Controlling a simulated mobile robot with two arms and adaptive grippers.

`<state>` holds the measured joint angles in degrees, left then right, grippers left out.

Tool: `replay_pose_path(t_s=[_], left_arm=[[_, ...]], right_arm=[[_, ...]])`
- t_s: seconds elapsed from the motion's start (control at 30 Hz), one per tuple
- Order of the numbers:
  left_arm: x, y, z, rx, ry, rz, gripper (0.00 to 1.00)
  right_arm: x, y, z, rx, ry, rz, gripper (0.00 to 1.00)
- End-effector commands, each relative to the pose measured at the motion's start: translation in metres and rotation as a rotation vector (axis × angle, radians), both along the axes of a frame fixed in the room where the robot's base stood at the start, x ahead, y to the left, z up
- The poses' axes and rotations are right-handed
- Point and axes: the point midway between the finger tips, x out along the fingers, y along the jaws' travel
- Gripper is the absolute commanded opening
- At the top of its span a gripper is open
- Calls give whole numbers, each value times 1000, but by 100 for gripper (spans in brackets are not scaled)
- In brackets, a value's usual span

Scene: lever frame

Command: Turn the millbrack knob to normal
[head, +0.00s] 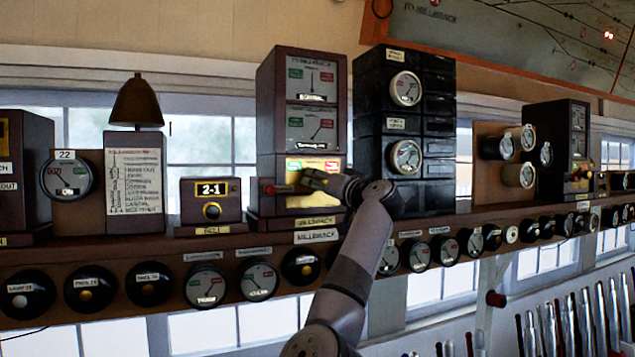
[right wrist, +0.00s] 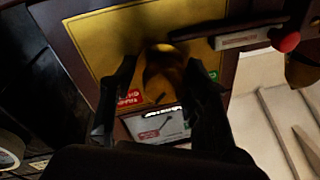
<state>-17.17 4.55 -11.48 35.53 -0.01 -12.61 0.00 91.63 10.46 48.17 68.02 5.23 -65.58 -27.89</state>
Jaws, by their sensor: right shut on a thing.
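The tall brown millbrack instrument (head: 265,130) stands on the shelf with a yellow lower panel. Its brass knob (right wrist: 163,72) shows in the right wrist view between my fingers, against the yellow panel (right wrist: 105,45). My right gripper (head: 308,182) reaches the panel from the right and hides the knob in the head view. It is shut on the knob, with a dark finger on each side in the right wrist view (right wrist: 163,85). A red label (right wrist: 128,97) and a green label (right wrist: 213,75) flank the knob. The knob's exact setting is unclear. My left gripper is out of view.
A red-tipped plunger (head: 268,190) sticks out beside the panel at left and also shows in the right wrist view (right wrist: 288,42). A black instrument stack (head: 435,120) stands close right. A bell (head: 137,103) and box 2-1 (head: 211,190) stand left. Round dials line the shelf front (head: 120,245).

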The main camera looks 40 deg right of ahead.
Motion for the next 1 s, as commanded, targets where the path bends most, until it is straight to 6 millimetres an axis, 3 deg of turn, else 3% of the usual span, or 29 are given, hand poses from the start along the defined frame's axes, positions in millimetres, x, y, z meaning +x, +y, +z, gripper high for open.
replay_pose_path(t_s=[0.2,0.47,0.73,1.0], left_arm=[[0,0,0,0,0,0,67],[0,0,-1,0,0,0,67],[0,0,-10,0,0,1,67],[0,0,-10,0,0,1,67]], right_arm=[[2,3,1,-1,-1,7,15],[2,4,1,-16,3,7,15],[2,4,0,-298,94,8,15],[3,5,0,-336,107,11,15]])
